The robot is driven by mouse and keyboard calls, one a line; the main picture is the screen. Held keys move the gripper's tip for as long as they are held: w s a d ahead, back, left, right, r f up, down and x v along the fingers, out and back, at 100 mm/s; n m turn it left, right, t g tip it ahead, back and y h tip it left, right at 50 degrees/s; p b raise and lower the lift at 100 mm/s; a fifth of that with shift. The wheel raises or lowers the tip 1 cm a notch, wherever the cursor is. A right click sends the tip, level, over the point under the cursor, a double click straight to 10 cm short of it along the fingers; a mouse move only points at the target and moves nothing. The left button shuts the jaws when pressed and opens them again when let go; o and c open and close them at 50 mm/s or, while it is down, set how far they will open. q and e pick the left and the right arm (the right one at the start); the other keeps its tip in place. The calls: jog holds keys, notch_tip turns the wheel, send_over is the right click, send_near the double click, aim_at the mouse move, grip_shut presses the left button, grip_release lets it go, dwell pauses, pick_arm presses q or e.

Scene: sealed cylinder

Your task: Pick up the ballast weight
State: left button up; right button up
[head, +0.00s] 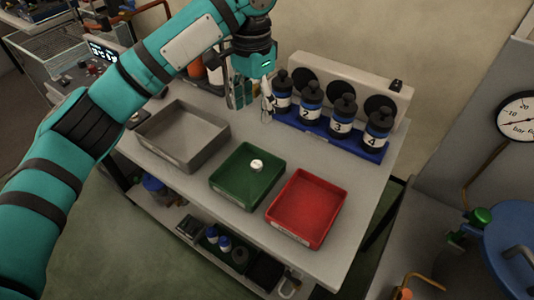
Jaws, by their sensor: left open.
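I cannot tell for sure which thing is the ballast weight. A small pale round object (257,165) lies in the green tray (231,192). A dark round piece (240,254) shows on the lower shelf beside blue-and-white bottles. My left gripper (252,98) points down above the back of the table, left of the numbered bottles. It is open with nothing seen between its fingers. It is apart from the green tray, behind it in the picture. My right gripper is not in view.
Several black numbered bottles (342,117) stand in a blue rack (330,137) at the back. An empty grey tray (184,134) and an empty red tray (306,207) flank the green one. A blue drum (510,245) and pressure gauge (519,116) are at the right.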

pick_arm(q)
send_over(257, 164)
notch_tip(257, 164, down, 11)
jog(key=shift+w+a+f, duration=0.1)
jog(key=shift+a+f, duration=0.05)
jog(key=shift+f, duration=2.9)
jog(key=c, duration=1)
jog(key=shift+r, duration=0.1)
